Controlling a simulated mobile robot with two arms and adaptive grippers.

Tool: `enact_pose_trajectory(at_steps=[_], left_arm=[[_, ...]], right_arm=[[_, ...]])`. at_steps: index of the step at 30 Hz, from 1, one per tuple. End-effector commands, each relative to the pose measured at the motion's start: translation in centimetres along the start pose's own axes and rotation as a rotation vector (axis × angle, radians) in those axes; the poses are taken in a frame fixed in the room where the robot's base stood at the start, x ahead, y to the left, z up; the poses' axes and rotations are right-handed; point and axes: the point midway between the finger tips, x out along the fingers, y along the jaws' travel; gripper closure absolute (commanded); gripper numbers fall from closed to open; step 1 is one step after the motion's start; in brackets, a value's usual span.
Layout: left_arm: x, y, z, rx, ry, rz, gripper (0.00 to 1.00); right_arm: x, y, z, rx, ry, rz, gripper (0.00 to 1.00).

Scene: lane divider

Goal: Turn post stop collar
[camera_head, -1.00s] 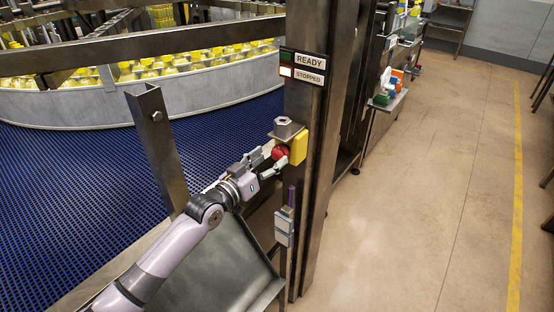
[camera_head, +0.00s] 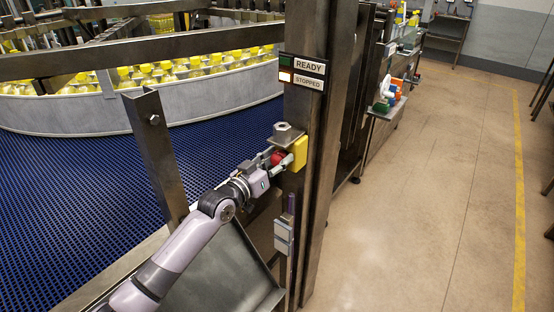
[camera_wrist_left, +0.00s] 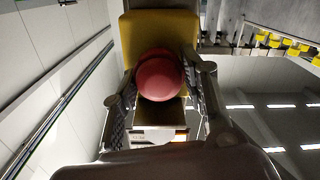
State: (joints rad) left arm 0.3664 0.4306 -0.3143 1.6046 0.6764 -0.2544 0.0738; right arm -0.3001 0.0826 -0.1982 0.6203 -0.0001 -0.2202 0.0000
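The stop control is a round red knob (camera_head: 278,157) on a yellow box (camera_head: 300,153), fixed to the side of a steel post (camera_head: 305,190). My left gripper (camera_head: 277,159) is at the knob, with one finger on either side of it. In the left wrist view the red knob (camera_wrist_left: 160,75) sits between the two finger pads in front of the yellow box (camera_wrist_left: 160,28). The pads look very close to its sides; contact is hard to make out. Any collar behind the knob is hidden. My right gripper is in neither view.
A READY/STOPPED sign (camera_head: 302,72) is on the post above. A steel bracket with a nut (camera_head: 284,130) sits just over the knob. A grey switch box (camera_head: 284,236) is below. An angled steel upright (camera_head: 155,155) stands left of my arm. The floor on the right is clear.

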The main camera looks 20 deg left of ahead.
Motion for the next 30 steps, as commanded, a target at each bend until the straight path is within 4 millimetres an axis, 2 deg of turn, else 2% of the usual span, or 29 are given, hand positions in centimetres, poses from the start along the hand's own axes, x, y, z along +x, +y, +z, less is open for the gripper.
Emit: enact_pose_trajectory(at_steps=[1,11,20,30], left_arm=[[-0.01,-0.04,0.01,0.000,0.000,-0.001,0.66],[-0.02,-0.05,0.01,0.000,0.000,-0.001,0.88],[-0.02,-0.06,0.04,0.044,0.000,-0.001,0.88],[0.00,0.06,0.00,0.265,0.001,0.000,0.88]], right_arm=[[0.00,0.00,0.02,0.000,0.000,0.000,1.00],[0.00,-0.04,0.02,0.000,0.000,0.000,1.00],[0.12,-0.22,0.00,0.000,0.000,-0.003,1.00],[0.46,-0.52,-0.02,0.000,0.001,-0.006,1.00]])
